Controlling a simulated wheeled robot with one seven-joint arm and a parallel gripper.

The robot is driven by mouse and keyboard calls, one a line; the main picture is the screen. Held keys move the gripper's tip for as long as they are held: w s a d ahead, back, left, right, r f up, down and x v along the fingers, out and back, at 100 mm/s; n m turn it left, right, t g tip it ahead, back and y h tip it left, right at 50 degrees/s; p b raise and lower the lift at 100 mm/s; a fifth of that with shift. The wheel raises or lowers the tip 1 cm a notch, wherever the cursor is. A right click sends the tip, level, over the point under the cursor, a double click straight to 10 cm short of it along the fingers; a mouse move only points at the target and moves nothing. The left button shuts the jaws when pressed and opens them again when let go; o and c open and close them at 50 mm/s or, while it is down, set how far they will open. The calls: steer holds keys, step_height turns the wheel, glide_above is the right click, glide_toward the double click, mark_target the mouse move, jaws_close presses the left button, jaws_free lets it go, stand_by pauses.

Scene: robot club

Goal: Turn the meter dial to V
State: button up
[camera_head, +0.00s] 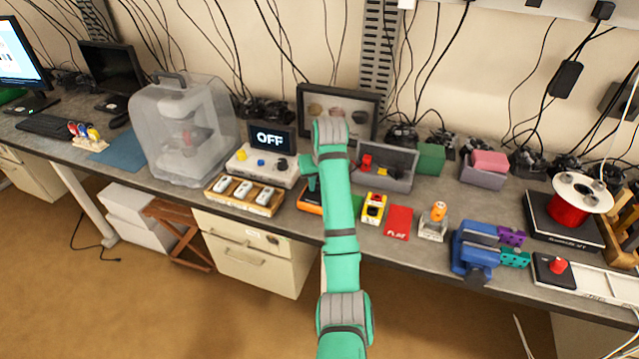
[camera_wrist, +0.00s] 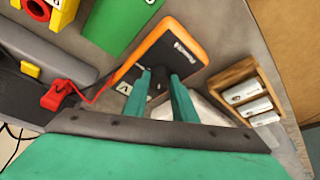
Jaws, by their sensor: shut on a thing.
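The meter is a dark panel with an orange rim (camera_head: 309,203) on the bench, partly hidden behind my arm in the head view. The dial's pointer direction is hidden between the fingers. In the head view the green fingers (camera_head: 311,186) reach down to the meter.
A wooden tray of white blocks (camera_head: 244,195) lies left of the meter. Behind it stands a white box (camera_head: 258,171) with a screen reading OFF (camera_head: 271,139). A grey bin (camera_head: 397,182), a yellow device (camera_head: 373,208) and a red mat (camera_head: 397,223) lie to the right.

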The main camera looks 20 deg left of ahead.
steer(key=shift+a+m+h, duration=0.1)
steer(key=shift+m+h, duration=0.4)
steer(key=shift+m, duration=0.6)
steer(key=o, duration=1)
steer(key=v, duration=0.6)
steer(key=shift+s, duration=0.15)
steer(key=shift+v, duration=2.4)
